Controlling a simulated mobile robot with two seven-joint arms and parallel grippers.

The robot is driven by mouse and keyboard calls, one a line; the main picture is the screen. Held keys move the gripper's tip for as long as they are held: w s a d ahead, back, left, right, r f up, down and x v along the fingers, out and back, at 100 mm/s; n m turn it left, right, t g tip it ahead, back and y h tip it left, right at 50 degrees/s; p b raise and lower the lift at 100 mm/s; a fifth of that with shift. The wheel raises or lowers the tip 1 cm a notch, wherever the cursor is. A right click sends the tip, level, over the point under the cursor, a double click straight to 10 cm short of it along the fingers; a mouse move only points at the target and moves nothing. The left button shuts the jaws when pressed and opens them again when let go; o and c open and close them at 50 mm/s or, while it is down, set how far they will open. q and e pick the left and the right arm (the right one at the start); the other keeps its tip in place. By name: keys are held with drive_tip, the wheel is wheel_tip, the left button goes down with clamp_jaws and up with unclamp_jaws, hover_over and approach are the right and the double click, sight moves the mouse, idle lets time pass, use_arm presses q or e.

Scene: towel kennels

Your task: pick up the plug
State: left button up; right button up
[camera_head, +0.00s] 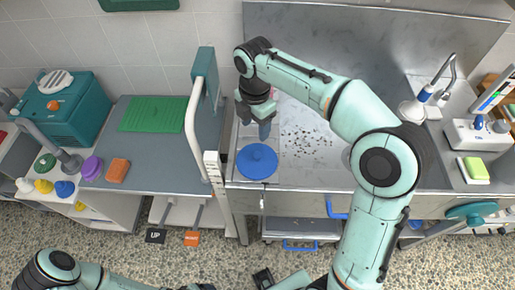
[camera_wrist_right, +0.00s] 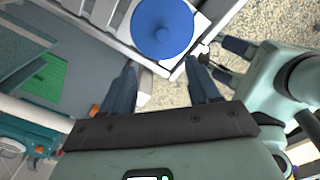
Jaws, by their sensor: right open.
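The plug (camera_head: 257,161) is a round blue disc with a small knob on top. It lies at the left front of the steel sink unit (camera_head: 330,178). In the right wrist view the plug (camera_wrist_right: 163,28) shows at the top, beyond my fingertips. My right gripper (camera_head: 264,130) is just behind the plug in the head view, pointing down. Its two blue fingers stand apart with nothing between them in the wrist view (camera_wrist_right: 160,64). My left arm is at the bottom left of the head view; its fingers are not clear there.
A teal panel with a white rail (camera_head: 194,115) stands close left of my right gripper. Dark specks (camera_head: 305,140) dot the steel. A tap (camera_head: 445,75) stands at the right.

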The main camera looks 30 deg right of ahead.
drive_tip(key=b, duration=0.1)
hover_over(257, 154)
drive_tip(key=f, duration=0.7)
drive_tip(key=shift+s+a+f, duration=0.1)
drive_tip(key=shift+a, duration=0.2)
drive_tip(key=shift+d+f+b, duration=0.15)
drive_tip(key=shift+f+b, duration=0.05)
drive_tip(key=shift+f, duration=1.25)
drive_tip(key=shift+d+f+b, duration=0.1)
drive_tip(key=shift+f+b, duration=0.1)
drive_tip(key=shift+f, duration=1.25)
use_arm(q)
drive_tip(key=shift+s+a+f, duration=0.1)
drive_tip(key=shift+s+f, duration=0.3)
drive_tip(key=shift+f, duration=0.2)
drive_tip(key=shift+s+f, duration=0.35)
drive_tip(key=shift+f, duration=0.2)
use_arm(e)
clamp_jaws()
